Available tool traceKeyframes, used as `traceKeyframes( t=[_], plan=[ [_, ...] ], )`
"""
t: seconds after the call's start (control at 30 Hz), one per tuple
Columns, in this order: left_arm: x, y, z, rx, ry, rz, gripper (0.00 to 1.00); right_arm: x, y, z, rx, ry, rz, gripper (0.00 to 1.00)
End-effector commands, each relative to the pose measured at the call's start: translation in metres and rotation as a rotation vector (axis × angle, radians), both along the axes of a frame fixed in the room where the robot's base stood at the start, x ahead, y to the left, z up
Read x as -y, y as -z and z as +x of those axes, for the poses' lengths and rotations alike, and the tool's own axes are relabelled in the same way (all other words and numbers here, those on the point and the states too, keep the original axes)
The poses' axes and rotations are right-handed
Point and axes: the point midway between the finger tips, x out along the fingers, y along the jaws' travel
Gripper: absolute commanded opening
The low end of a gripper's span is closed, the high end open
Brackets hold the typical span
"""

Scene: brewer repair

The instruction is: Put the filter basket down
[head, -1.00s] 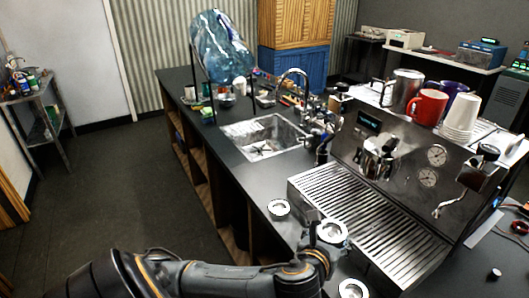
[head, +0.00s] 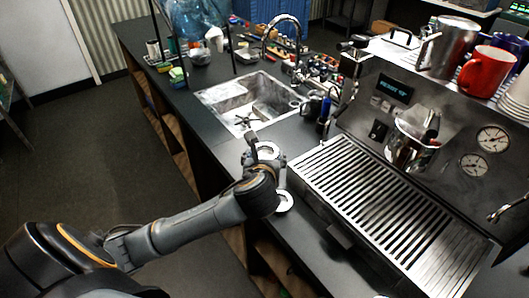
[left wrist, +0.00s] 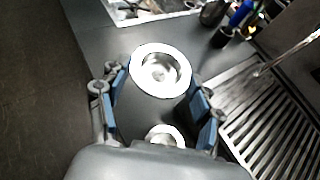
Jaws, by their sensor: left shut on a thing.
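A round, shiny metal filter basket (head: 267,149) is held in my left gripper (head: 262,160), which comes in from the left over the counter near the sink. In the left wrist view the held basket (left wrist: 160,72) sits between the blue-padded fingers of my left gripper (left wrist: 158,92). I cannot tell whether it touches the counter. A second basket (head: 284,202) lies on the counter closer to me, partly hidden by my arm. It also shows in the left wrist view (left wrist: 166,136), partly hidden by my gripper's body. My right gripper is not in view.
The black counter (head: 222,150) has a steel sink (head: 208,97) just beyond my gripper. The espresso machine's slatted drip tray (head: 390,215) lies to the right. A faucet (head: 284,20) and small bottles stand behind the sink. Bare counter surrounds the held basket.

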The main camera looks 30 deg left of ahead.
Motion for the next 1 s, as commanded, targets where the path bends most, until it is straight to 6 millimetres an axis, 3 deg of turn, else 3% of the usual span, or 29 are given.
traceKeyframes(
  t=[0.17,0.2,0.43,0.63,0.8,1.0],
  plan=[
    [-0.028,0.018,0.036,-0.003,-0.005,0.001,0.36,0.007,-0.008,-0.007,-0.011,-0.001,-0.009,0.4],
    [-0.031,0.029,0.041,-0.006,-0.004,0.0,0.36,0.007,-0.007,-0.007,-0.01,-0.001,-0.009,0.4],
    [-0.048,0.064,0.065,-0.001,-0.001,-0.001,0.36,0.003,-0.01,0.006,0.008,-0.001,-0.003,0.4],
    [-0.055,0.078,0.074,-0.001,-0.001,-0.001,0.36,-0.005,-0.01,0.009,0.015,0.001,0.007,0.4],
    [-0.055,0.102,0.074,-0.004,0.0,-0.002,0.36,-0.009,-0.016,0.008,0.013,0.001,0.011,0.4],
    [-0.055,0.109,0.075,0.001,0.001,0.0,0.36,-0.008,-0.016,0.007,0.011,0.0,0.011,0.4]
  ],
)
